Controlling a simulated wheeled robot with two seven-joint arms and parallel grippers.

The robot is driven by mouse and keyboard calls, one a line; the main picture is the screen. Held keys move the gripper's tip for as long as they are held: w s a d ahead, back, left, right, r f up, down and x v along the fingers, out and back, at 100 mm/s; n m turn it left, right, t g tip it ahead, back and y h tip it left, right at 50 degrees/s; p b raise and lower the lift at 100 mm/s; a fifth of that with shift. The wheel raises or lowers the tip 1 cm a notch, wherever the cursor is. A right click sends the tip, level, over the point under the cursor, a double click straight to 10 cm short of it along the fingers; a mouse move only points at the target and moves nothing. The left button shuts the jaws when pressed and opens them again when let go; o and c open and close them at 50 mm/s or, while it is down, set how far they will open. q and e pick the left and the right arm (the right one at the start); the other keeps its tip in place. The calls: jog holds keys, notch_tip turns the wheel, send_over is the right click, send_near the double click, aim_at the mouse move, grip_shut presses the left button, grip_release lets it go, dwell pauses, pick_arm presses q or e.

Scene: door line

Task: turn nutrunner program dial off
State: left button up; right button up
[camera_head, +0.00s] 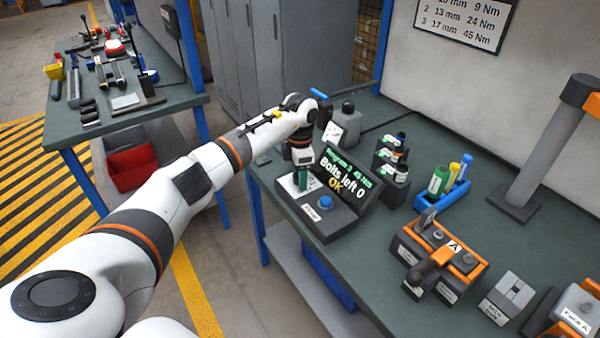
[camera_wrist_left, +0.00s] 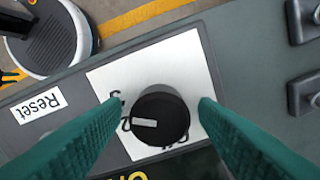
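The program dial (camera_wrist_left: 160,120) is a round black knob with a white pointer mark, on a white label plate (camera_wrist_left: 110,80) of the nutrunner control box (camera_head: 345,222). In the left wrist view the pointer mark lies toward the left; the plate's lettering is partly hidden. My left gripper (camera_wrist_left: 161,104) is open, with one green finger on each side of the knob and a small gap on both sides. In the head view my left gripper (camera_head: 300,183) is over the box and hides the dial. The box's screen (camera_head: 345,176) reads "Bolts left 0 OK". My right gripper is not in view.
A blue button (camera_head: 325,202) sits beside the dial area on the box. The Reset label (camera_wrist_left: 38,105) shows in the wrist view. Black holders with bottles (camera_head: 391,160), a blue tray of markers (camera_head: 450,185) and an orange fixture (camera_head: 440,250) stand further right on the bench.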

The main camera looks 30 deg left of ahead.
pick_arm(q)
jog(key=c, duration=0.9)
jog(key=n+p, duration=0.1)
jog(key=n, duration=0.4)
jog(key=shift+r+n, duration=0.1)
jog(key=shift+n, duration=0.3)
jog(key=n+p, duration=0.2)
jog(key=n, duration=0.3)
jog(key=n+p, duration=0.2)
jog(key=n, duration=0.4)
jog(key=shift+n, duration=0.4)
jog(key=n+p, duration=0.2)
jog(key=n, duration=0.1)
jog(key=shift+n+p, duration=0.6)
jog(key=shift+n, duration=0.9)
jog(key=shift+a+n, duration=0.1)
jog(key=shift+n, duration=0.2)
